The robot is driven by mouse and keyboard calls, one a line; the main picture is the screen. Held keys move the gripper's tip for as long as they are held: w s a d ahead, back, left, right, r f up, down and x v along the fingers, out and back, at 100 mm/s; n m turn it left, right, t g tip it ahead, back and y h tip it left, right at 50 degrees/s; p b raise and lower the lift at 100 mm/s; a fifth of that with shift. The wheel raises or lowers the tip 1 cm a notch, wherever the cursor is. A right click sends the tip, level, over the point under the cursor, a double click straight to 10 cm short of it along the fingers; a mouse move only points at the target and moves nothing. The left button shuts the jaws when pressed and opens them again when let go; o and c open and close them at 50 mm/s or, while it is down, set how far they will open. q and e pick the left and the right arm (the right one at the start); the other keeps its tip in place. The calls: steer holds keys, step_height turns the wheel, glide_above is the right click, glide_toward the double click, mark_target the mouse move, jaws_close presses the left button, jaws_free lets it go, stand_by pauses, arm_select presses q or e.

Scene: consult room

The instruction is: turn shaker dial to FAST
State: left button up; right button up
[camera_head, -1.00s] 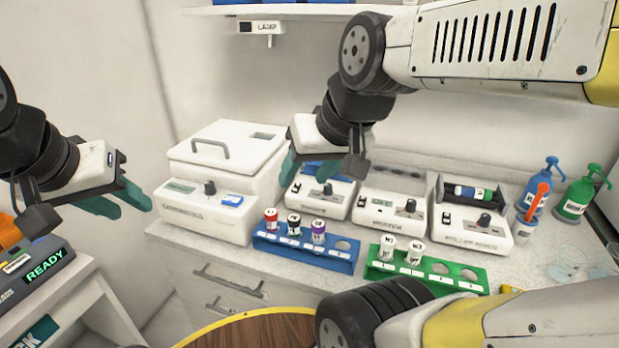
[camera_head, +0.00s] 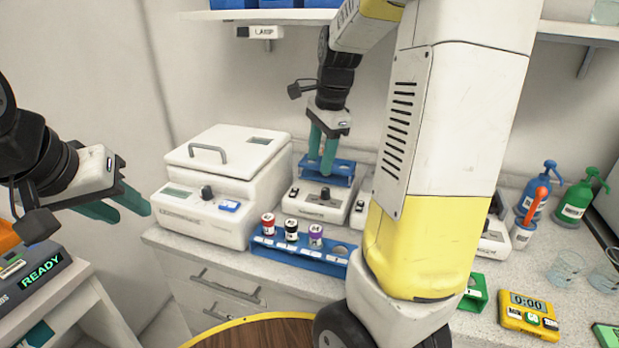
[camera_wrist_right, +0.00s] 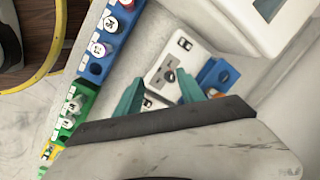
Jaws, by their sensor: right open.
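The shaker, seemingly the white unit (camera_head: 312,212) with a blue rack (camera_head: 338,170) on top, stands on the counter right of the large lidded box. Its small dark dial (camera_head: 325,193) is on the front panel; the dial also shows in the right wrist view (camera_wrist_right: 170,75). Its setting is too small to read. My right gripper (camera_head: 321,164) points down above the unit, fingers apart and empty, near the blue rack and above the dial, not visibly touching it. My left gripper (camera_head: 132,214) is open and empty at the far left, away from the shaker.
A blue rack of capped tubes (camera_head: 300,248) stands in front of the shaker. The lidded white box (camera_head: 215,215) is to its left. My right arm hides much of the units to the right. A shelf (camera_head: 270,15) hangs above. Bottles (camera_head: 575,203) and a yellow timer (camera_head: 530,315) are at right.

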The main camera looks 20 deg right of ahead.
mark_target(326, 189)
steer(key=w+d+f+m, duration=0.1)
steer(key=w+m, duration=0.1)
steer(key=w+d+f+m+g+h, duration=0.1)
steer(key=d+f+m, duration=0.1)
steer(key=shift+w+f, duration=0.3)
steer(key=shift+w, duration=0.1)
steer(key=shift+w+d+f+m, duration=0.2)
steer(key=shift+f+m, duration=0.25)
steer(key=shift+m, duration=0.05)
step_height(326, 189, down, 7)
steer(key=shift+f, duration=0.2)
jaws_close()
